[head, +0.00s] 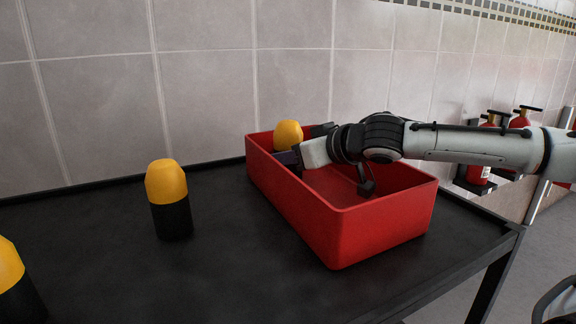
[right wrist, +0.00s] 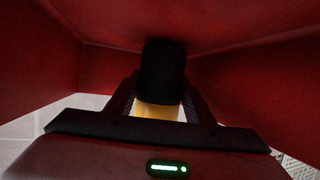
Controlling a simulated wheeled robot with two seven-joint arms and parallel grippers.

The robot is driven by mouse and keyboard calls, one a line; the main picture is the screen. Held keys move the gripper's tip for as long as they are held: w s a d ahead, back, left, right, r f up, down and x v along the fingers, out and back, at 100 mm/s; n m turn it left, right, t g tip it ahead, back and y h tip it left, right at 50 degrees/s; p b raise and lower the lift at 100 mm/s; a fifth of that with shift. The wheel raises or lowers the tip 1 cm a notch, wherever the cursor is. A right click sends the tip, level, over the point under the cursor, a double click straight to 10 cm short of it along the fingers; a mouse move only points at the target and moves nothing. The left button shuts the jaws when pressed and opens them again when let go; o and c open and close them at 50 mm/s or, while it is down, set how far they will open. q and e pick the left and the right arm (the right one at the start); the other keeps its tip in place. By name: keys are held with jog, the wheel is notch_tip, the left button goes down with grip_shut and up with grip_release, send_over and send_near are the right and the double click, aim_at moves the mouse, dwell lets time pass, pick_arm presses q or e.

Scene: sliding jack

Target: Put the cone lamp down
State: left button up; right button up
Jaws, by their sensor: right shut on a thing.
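A cone lamp (head: 288,134) with a yellow top is inside the red crate (head: 300,218), at its far left end. It looks upright in the head view. My right gripper (head: 288,157) reaches over the crate and is shut on this lamp. In the right wrist view the lamp's black base (right wrist: 163,72) and part of its yellow top show between the fingers, with red walls around. I cannot tell whether the base touches the crate floor. My left gripper is not in view.
Another yellow and black lamp (head: 168,198) stands upright on the dark table (head: 110,240), left of the crate. A third lamp (head: 12,282) is cut off at the left edge. A tiled wall is behind. Inside the crate, the near right end looks empty.

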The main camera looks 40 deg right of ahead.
jog(key=shift+f, duration=0.35)
jog(key=shift+f, duration=0.15)
jog(key=o, duration=0.8)
jog(key=shift+r, duration=0.2)
jog(key=shift+s+r, duration=0.1)
jog(key=shift+s, duration=0.2)
jog(key=shift+b+v, duration=0.5)
jog(key=shift+v, duration=2.9)
